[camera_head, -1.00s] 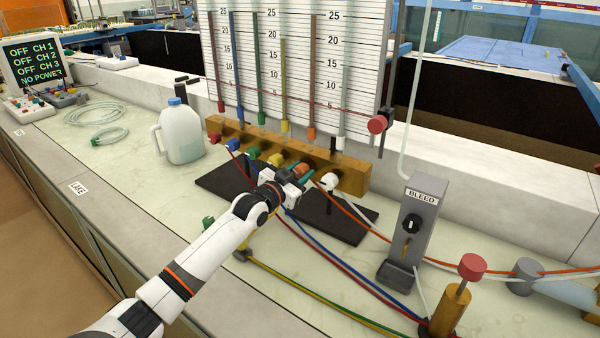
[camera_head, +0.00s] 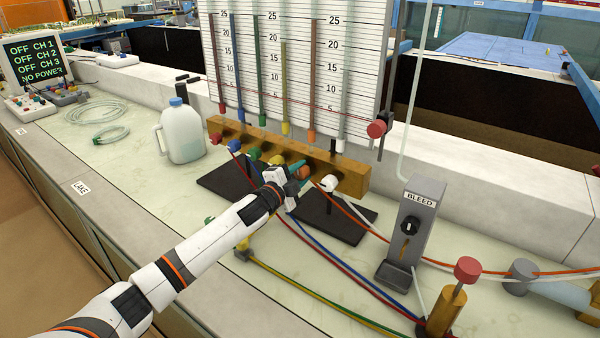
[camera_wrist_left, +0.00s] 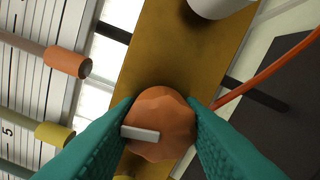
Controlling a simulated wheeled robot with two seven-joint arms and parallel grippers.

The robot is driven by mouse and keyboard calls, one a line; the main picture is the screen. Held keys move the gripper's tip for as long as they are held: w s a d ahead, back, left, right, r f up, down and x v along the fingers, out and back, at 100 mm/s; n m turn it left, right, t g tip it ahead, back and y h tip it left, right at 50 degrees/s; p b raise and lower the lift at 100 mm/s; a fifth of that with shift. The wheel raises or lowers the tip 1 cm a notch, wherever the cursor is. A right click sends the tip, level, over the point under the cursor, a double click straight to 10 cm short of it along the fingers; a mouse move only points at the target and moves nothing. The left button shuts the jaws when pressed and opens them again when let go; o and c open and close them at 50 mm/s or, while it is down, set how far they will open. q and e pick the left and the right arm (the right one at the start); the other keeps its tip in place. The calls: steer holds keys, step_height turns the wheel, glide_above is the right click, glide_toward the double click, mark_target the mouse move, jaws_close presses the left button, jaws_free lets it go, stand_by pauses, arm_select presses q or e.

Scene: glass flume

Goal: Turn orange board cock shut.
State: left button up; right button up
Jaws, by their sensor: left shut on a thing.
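The orange board cock (camera_head: 303,171) is on the front of the brass manifold bar (camera_head: 350,181), below the tube board. In the left wrist view the orange knob (camera_wrist_left: 160,118) fills the space between the teal fingertips of my left gripper (camera_wrist_left: 160,125), one finger touching each side. A pale bar mark on the knob's face lies nearly level across that picture. In the head view my left gripper (camera_head: 296,172) reaches the knob from the front left and partly hides it. My right gripper is not in view.
Beside it are the white cock (camera_head: 329,182) and the yellow cock (camera_head: 276,160). An orange hose (camera_head: 345,208) runs off to the right. A grey BLEED post (camera_head: 413,225) and a red-topped brass valve (camera_head: 468,270) stand at the right front. A jug (camera_head: 181,135) stands left.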

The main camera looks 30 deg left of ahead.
arm_select(q)
steer(key=shift+m, duration=1)
steer(key=o, duration=1)
steer(key=shift+s, duration=0.1)
steer(key=shift+s+a+b, duration=0.2)
steer(key=shift+s+a, duration=0.1)
steer(key=shift+s, duration=1.65)
steer(key=shift+s+a+b, duration=0.15)
steer(key=shift+s+a, duration=0.1)
steer(key=shift+s, duration=1.75)
steer(key=shift+s+a+b, duration=0.2)
steer(key=shift+s+a, duration=0.1)
steer(key=shift+s, duration=1.65)
steer(key=shift+f, duration=0.1)
